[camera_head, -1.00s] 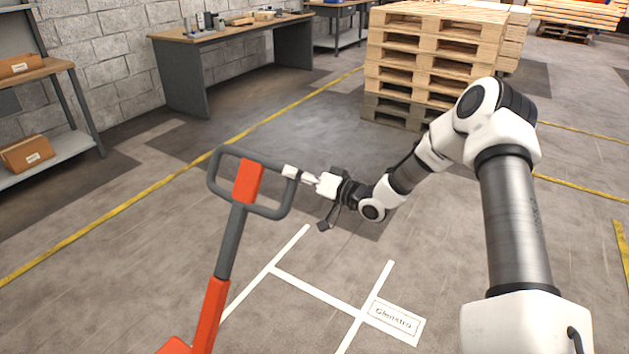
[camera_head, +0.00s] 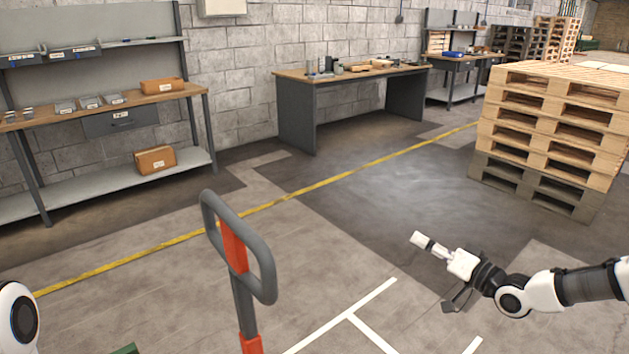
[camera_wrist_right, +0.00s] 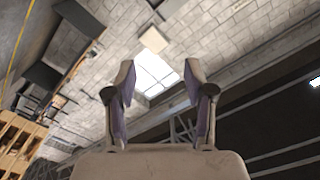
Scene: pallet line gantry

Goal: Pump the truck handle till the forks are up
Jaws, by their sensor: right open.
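The truck handle, a grey loop (camera_head: 264,262) with a red centre piece on a grey and red shaft, stands upright at the lower middle of the head view. My right gripper (camera_head: 421,240) is to the right of the loop, apart from it, with clear floor between them in the picture. In the right wrist view the right gripper (camera_wrist_right: 158,85) has its two fingers spread with nothing between them. The truck's forks are not in view. A white rounded part of mine shows at the lower left edge; my left gripper is not in view.
A stack of wooden pallets (camera_head: 545,130) stands at the right. A workbench (camera_head: 297,110) with small items is at the back wall, and a shelf bench (camera_head: 150,98) with boxes is at the left. A yellow line (camera_head: 330,181) and white lines (camera_head: 345,316) mark the open floor.

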